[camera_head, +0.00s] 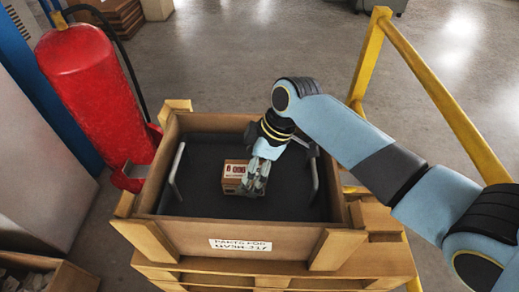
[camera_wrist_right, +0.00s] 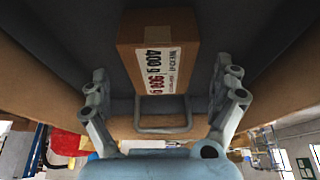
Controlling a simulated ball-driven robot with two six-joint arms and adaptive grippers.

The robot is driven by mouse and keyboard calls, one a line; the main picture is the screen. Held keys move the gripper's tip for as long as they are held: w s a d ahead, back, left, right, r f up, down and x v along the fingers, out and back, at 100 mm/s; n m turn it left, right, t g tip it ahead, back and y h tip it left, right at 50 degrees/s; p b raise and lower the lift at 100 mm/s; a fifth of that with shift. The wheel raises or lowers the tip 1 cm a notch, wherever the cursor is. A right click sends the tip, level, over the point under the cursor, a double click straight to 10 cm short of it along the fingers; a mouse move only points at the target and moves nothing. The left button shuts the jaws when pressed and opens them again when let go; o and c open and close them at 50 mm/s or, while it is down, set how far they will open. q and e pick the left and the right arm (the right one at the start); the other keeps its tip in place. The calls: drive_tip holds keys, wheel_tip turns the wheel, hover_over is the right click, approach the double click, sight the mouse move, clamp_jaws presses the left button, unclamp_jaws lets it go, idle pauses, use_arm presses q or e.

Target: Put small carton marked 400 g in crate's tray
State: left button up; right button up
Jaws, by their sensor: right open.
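A small brown carton (camera_head: 232,174) with a white label and red print sits on the dark floor of the tray (camera_head: 205,203) inside the wooden crate (camera_head: 185,231). In the right wrist view the carton (camera_wrist_right: 155,27) lies just ahead of the fingertips, and its label reads 400 g. My right gripper (camera_head: 257,184) reaches down into the crate at the carton's right side. In the wrist view its two fingers (camera_wrist_right: 160,97) are spread wide with nothing between them. My left gripper is not in view.
Metal handles stand at the tray's left (camera_head: 175,164) and right (camera_head: 314,171). The crate rests on a pallet (camera_head: 270,271). A red fire extinguisher (camera_head: 95,95) stands at left, a yellow railing (camera_head: 440,92) at right. Tray floor around the carton is clear.

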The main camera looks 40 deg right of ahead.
drive_tip(key=v, duration=0.8)
drive_tip(key=shift+s+r, duration=0.1)
drive_tip(key=shift+r, duration=0.15)
